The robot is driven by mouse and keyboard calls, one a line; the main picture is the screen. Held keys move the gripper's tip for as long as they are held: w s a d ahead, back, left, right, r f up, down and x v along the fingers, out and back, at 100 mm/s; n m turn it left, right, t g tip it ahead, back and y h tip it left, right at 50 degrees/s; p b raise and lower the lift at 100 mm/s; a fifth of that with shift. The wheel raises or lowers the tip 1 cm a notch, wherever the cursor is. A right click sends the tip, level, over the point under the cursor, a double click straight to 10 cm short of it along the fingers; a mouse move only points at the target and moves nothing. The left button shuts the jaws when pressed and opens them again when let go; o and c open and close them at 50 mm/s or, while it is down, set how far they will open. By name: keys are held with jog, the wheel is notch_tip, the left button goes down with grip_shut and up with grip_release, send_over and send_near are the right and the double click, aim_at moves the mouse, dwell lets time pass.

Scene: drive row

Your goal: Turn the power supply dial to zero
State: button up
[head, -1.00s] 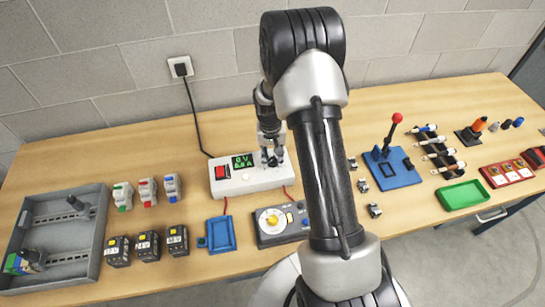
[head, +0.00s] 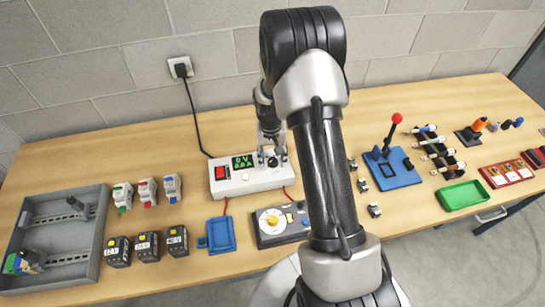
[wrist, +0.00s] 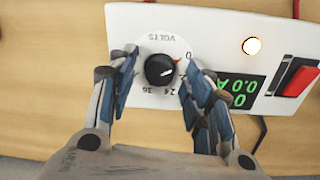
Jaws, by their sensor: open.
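The white power supply (head: 235,185) stands on the bench near the wall, and its display (head: 243,162) reads 0 V and 0.0 A in green. Its black dial (wrist: 160,70) sits on a white scale marked VOLTS in the wrist view. A red mark on the dial's edge lies at the 0 end of the scale. My gripper (wrist: 157,88) is open, with one blue-padded finger on each side of the dial and a visible gap to it on both sides. In the head view my gripper (head: 271,150) is over the right part of the supply.
A red switch (wrist: 302,82) and a lit round lamp (wrist: 252,46) are on the supply's panel. A black cord runs to the wall socket (head: 181,67). A blue tray (head: 221,235) and a meter (head: 280,224) lie in front. A blue joystick base (head: 388,170) stands to the right.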

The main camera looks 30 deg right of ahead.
notch_tip(320, 180, up, 12)
jog(key=shift+a+f, duration=0.15)
jog(key=shift+a, duration=0.05)
jog(key=shift+w, duration=0.1)
dwell(0.3)
notch_tip(320, 180, up, 8)
jog(key=n+t+b, duration=0.1)
send_over(271, 161)
jog(key=s+a, duration=0.3)
jog(key=a, duration=0.1)
jog(key=s+a+r+n+t+b, duration=0.1)
jog(key=s+a+r+n+t, duration=0.1)
jog(key=s+a+r, duration=0.45)
jog(key=s+a+n+t+b, duration=0.1)
jog(key=s+a+n+b, duration=0.1)
jog(key=s, duration=1.4)
jog(key=shift+a+r+t, duration=0.35)
jog(key=shift+a+t, duration=0.05)
jog(key=shift+a, duration=0.15)
